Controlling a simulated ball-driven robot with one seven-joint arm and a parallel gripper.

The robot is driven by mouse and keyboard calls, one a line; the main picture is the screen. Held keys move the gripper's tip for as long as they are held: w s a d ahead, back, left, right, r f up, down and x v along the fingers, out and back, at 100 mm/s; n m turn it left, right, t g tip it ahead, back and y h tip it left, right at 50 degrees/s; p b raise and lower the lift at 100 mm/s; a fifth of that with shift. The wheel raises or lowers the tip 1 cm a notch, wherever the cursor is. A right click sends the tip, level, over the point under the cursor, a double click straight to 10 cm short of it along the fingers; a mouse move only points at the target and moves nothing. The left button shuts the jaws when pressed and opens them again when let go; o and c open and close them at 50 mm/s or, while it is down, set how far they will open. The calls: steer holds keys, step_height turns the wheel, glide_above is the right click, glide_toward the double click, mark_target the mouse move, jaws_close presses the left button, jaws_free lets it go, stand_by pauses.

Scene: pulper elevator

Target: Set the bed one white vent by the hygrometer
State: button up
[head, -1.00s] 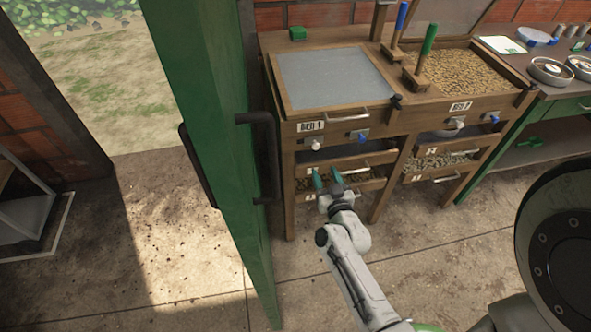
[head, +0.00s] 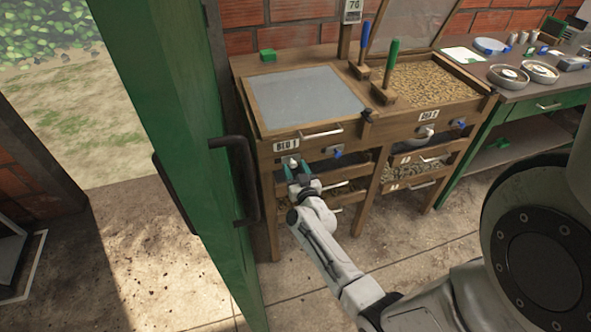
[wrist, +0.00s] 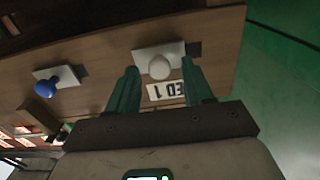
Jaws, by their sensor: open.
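The bed one white vent (head: 292,162) is a white knob on a pale plate, on the front of the wooden bed under the "BED 1" label (head: 286,145). In the wrist view the white knob (wrist: 159,66) shows between the tips of my gripper's two green fingers. My gripper (head: 293,174) is open, and I cannot tell whether a finger touches the knob. The hygrometer (head: 352,10) is a grey display on the post behind the beds; it seems to read 70, though small.
A blue vent knob (wrist: 46,87) sits beside the white one. A second bed (head: 428,85) with beans stands to the right, with drawers below. A green door (head: 165,130) with a black handle stands close to my left.

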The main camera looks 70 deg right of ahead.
jaws_close()
stand_by(0.5)
